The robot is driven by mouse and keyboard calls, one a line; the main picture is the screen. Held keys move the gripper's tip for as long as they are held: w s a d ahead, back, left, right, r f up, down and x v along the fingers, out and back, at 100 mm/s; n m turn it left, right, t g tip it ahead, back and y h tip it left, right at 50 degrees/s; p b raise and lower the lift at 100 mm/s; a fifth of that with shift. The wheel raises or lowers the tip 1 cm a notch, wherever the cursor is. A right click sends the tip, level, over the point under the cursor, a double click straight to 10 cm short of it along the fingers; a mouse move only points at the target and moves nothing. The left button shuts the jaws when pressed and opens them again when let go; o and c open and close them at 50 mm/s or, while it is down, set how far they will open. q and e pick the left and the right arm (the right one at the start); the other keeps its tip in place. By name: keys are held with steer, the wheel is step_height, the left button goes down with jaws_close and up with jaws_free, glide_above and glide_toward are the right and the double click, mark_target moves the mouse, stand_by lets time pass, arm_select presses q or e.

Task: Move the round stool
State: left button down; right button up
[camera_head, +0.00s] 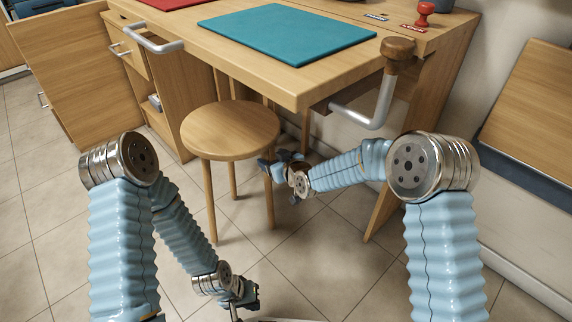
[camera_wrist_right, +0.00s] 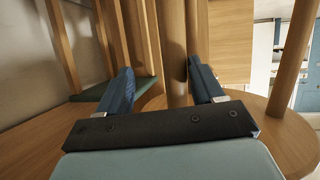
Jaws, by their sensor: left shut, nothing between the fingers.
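The round wooden stool (camera_head: 230,132) stands upright on the tiled floor, in front of the desk's open bay. My right gripper (camera_head: 272,166) is just under the right edge of its seat, beside the legs. In the right wrist view the seat (camera_wrist_right: 285,135) appears low in the picture and the legs run upward. My right gripper (camera_wrist_right: 158,72) is open there, with a stool leg (camera_wrist_right: 174,45) between its fingers in the picture, nearer the right finger. Whether it touches cannot be told. My left gripper (camera_head: 246,296) is shut and empty, low and away from the stool.
The wooden desk (camera_head: 285,85) stands over and behind the stool, with a teal mat (camera_head: 288,31) on top. Metal rails (camera_head: 372,105) project from its front edge. A drawer cabinet (camera_head: 160,95) is left of the stool. The floor (camera_head: 50,215) at left is clear.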

steer(key=p+v, duration=0.1)
steer(key=v, duration=0.9)
steer(key=shift+s+d+r, duration=0.2)
steer(key=shift+s, duration=0.1)
